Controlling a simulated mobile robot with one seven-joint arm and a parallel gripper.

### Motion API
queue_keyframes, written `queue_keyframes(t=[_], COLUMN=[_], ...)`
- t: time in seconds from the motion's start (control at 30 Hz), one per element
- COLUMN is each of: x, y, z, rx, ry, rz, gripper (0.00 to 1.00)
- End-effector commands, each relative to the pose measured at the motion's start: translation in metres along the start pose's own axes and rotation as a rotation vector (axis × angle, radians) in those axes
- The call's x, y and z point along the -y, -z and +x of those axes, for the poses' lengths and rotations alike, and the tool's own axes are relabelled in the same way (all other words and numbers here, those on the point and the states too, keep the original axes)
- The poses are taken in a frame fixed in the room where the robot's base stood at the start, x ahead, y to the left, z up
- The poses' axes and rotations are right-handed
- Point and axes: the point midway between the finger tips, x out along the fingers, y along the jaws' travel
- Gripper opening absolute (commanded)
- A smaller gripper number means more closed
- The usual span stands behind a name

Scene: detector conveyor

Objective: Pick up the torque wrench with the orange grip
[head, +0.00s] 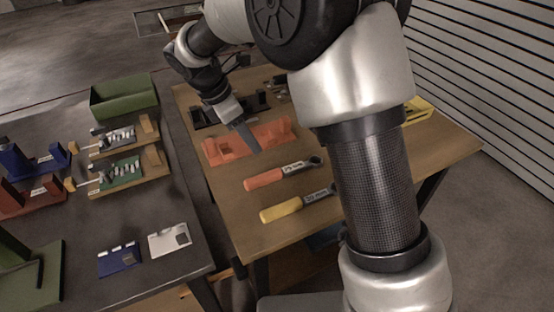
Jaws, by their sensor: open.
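The torque wrench with the orange grip (282,174) lies on the wooden table, its grip to the left and its dark round head to the right. A similar wrench with a yellow grip (296,203) lies just in front of it, roughly parallel. My gripper (250,143) is open above the orange-red holder (223,152), behind the orange-grip wrench and apart from it. Its fingertips show only partly, and I see nothing held between them.
The wooden table (250,232) has bare room at its front left. Dark parts lie behind the holder, and a yellow tray (416,110) is at the right, partly behind my arm. A grey table (140,215) at the left carries racks, cards and a green bin (124,99).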

Motion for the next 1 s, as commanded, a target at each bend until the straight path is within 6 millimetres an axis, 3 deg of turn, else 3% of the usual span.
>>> queue_keyframes(t=[0.5, 0.83, 1.0], x=[0.001, 0.001, 0.002], y=[0.000, -0.002, -0.003], z=[0.104, 0.126, 0.151], rx=[0.000, 0.000, 0.001], ry=[0.004, 0.004, 0.005], rz=[0.002, 0.004, 0.004], gripper=[0.45, 0.45, 0.45])
